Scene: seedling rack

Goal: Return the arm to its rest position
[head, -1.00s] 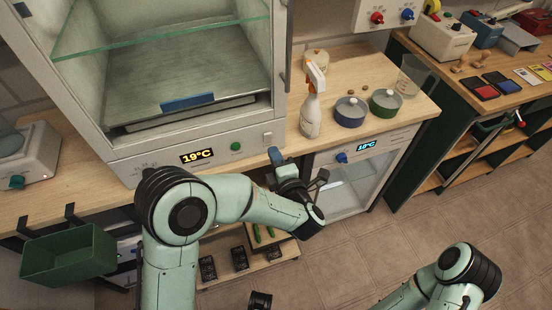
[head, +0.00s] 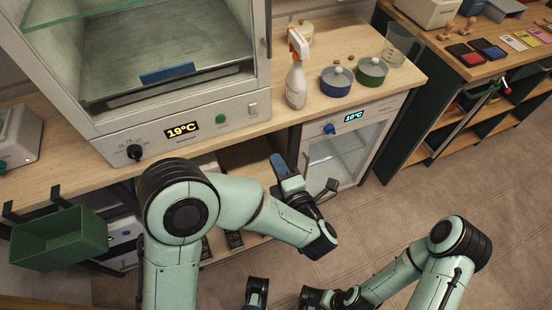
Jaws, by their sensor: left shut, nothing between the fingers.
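My left arm comes in from the left, bent at the elbow, with its forearm reaching right across the front of the wood counter. My left gripper (head: 281,168) is at the counter's front edge, left of the small glass-door fridge. It is shut with nothing in it. My right arm is at the lower right. Its wrist end (head: 318,298) is at the bottom edge, largely cut off, so I cannot tell the state of its jaws.
A wood counter (head: 60,185) carries a glass-front cabinet (head: 185,130), a spray bottle (head: 296,85), a blue pot (head: 336,87), a green pot (head: 371,75) and a beaker (head: 400,47). A small fridge (head: 345,150) stands below. A green bin (head: 60,243) hangs at left. Open floor lies right.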

